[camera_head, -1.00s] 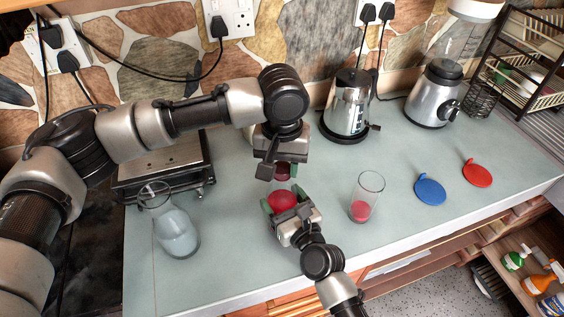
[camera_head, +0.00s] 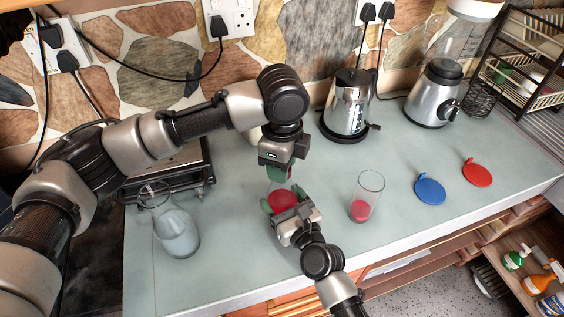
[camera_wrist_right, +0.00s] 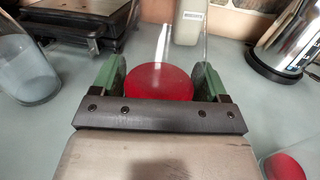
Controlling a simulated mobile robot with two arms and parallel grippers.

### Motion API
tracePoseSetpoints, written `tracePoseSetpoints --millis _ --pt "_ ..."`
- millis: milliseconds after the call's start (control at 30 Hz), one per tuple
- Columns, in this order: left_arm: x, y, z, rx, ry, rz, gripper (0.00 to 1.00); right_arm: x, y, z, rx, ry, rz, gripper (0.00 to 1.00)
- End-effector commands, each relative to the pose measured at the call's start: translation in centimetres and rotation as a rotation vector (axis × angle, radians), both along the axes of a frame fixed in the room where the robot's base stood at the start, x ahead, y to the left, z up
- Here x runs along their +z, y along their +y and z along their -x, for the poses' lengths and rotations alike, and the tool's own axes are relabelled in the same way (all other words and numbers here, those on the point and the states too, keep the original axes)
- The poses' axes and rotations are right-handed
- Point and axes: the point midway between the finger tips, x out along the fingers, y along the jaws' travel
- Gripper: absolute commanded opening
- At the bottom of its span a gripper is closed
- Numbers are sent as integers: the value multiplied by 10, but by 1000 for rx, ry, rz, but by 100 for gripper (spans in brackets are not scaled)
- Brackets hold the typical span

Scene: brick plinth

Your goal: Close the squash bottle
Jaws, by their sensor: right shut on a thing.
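The squash bottle (camera_head: 282,199) is clear glass with red squash in it, standing on the counter. In the right wrist view its red contents (camera_wrist_right: 159,82) show between the green finger pads, with the clear neck rising behind. My right gripper (camera_head: 284,203) is shut on the bottle's body from the front; it also shows in the right wrist view (camera_wrist_right: 160,85). My left gripper (camera_head: 278,173) points down just above the bottle, its green pads around a small red cap (camera_head: 290,172), mostly hidden. I cannot tell whether the cap touches the neck.
A glass with red liquid (camera_head: 362,207) stands right of the bottle, with a blue lid (camera_head: 430,190) and red lid (camera_head: 477,172) further right. A glass jug (camera_head: 177,232) stands at left. A kettle (camera_head: 347,110) and blender (camera_head: 434,95) stand behind.

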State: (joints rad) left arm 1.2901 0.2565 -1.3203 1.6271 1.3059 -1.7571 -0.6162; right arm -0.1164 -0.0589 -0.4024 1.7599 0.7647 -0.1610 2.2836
Motion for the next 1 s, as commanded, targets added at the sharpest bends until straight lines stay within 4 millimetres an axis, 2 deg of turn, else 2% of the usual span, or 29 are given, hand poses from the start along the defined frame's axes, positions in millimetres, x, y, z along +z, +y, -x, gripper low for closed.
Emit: tracePoseSetpoints --millis 33,67,233,500,633,767,1000 --pt "0 1 -1 3 -1 -2 9 0 -1 0 -2 0 -1 8" --pt "0 1 -1 3 -2 -2 41 0 -1 0 -2 0 -1 8" --pt "0 1 -1 4 -1 -1 67 0 -1 0 -2 0 -1 8" --pt "1 0 0 4 -1 -1 67 0 0 0 -1 0 0 8" --pt "10 0 -1 4 -3 1 67 0 0 0 -1 0 0 8" --pt "32 0 -1 3 -5 2 67 0 0 0 -1 0 0 8" --pt "84 0 -1 4 -4 1 67 0 0 0 -1 0 0 8"
